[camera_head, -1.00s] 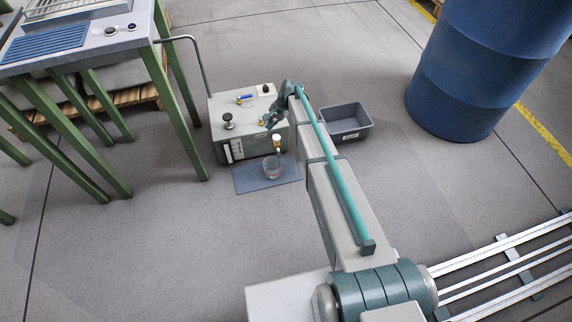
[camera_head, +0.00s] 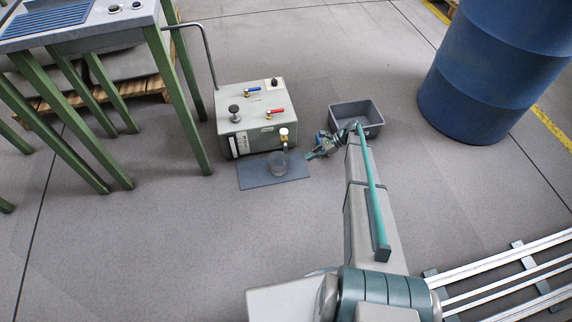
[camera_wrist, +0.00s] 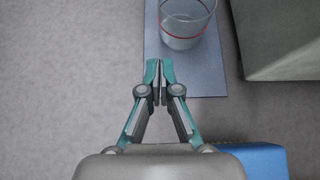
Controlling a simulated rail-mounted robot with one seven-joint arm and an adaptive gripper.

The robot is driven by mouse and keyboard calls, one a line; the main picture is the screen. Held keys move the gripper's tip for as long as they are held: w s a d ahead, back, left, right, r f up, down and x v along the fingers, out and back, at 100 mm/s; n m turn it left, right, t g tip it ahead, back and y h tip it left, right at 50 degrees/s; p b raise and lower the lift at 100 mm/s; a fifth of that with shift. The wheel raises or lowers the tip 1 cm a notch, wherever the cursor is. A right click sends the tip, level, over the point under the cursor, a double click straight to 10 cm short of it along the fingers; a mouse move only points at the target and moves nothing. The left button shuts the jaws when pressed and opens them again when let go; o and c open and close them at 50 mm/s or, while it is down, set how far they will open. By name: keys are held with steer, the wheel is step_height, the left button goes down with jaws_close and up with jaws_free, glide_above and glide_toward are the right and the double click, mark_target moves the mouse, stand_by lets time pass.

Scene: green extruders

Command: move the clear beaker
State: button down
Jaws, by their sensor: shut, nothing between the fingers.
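The clear beaker (camera_head: 278,163) stands upright on a blue-grey mat (camera_head: 258,181), in front of a grey box-shaped machine with a spout. In the wrist view the beaker (camera_wrist: 186,22), with a red line around it, shows at the top. My gripper (camera_head: 310,156) is to the right of the beaker and apart from it. In the wrist view my gripper (camera_wrist: 160,68) has its fingertips together with nothing between them. The fingertips point toward the beaker, over the edge of the mat (camera_wrist: 214,75).
The machine (camera_head: 247,122) has a black knob, red and blue levers and a white-knobbed spout near the beaker. A grey bin (camera_head: 372,124) stands behind my gripper. A blue drum (camera_head: 490,80) is at the right, a green-legged table (camera_head: 180,95) at the left. Floor in front is clear.

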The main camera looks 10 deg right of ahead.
steer(key=a+f+b, duration=0.1)
steer(key=a+b, duration=0.2)
steer(key=a, duration=0.8)
steer(key=shift+s+a+f+b, duration=0.15)
steer(key=shift+a+f+b, duration=0.2)
steer(key=shift+f, duration=0.1)
steer(key=shift+d, duration=0.1)
